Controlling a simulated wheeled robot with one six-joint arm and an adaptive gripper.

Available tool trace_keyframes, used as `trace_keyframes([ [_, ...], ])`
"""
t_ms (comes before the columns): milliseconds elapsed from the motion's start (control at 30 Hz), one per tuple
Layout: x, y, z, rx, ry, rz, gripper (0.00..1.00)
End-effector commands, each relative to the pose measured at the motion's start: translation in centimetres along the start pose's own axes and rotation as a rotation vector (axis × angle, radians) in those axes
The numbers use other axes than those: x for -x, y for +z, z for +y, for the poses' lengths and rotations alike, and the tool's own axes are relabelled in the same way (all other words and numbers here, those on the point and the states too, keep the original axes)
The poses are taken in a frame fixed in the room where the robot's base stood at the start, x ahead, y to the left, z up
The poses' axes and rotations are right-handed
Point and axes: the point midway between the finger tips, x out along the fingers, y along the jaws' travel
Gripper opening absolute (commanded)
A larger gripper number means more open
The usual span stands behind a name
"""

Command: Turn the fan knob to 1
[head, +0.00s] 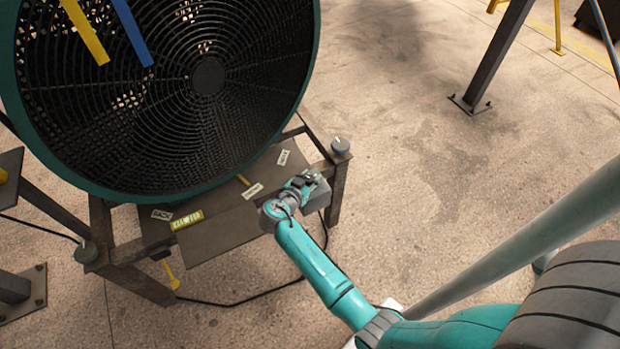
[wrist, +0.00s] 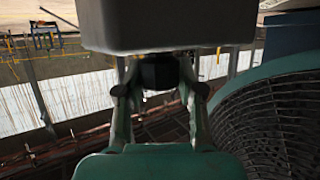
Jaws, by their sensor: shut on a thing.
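The large fan (head: 170,90) with a teal rim and black grille stands at the upper left in the head view, on a dark metal stand. A grey control box (head: 318,196) sits at the stand's front right; its underside fills the top of the wrist view (wrist: 170,25). The black fan knob (wrist: 160,72) shows just below the box, between my fingers. My gripper (wrist: 160,90) is shut on it. In the head view my gripper (head: 300,186) lies against the box and hides the knob. I cannot read any number marks or the knob's setting.
The stand's shelf (head: 215,235) carries several small labels. A yellow ribbon (head: 85,30) and a blue ribbon (head: 132,32) hang before the grille. A black cable (head: 240,303) lies on the floor. A dark post (head: 490,60) stands at the upper right. Floor right of the stand is clear.

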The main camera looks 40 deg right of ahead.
Motion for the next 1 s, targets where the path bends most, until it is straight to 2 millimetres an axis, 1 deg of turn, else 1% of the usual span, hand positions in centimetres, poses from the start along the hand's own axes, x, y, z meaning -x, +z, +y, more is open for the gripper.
trace_keyframes([
  [300, 0.01, 0.11, -0.02, -0.039, 0.098, -0.002, 0.03],
  [767, -0.01, 0.18, 0.03, -0.045, 0.113, -0.003, 0.03],
  [800, -0.01, 0.18, 0.03, -0.045, 0.112, -0.003, 0.4],
  [900, -0.01, 0.16, 0.03, -0.045, 0.112, -0.003, 0.64],
  [1000, -0.02, 0.12, 0.01, -0.045, 0.112, -0.002, 0.64],
])
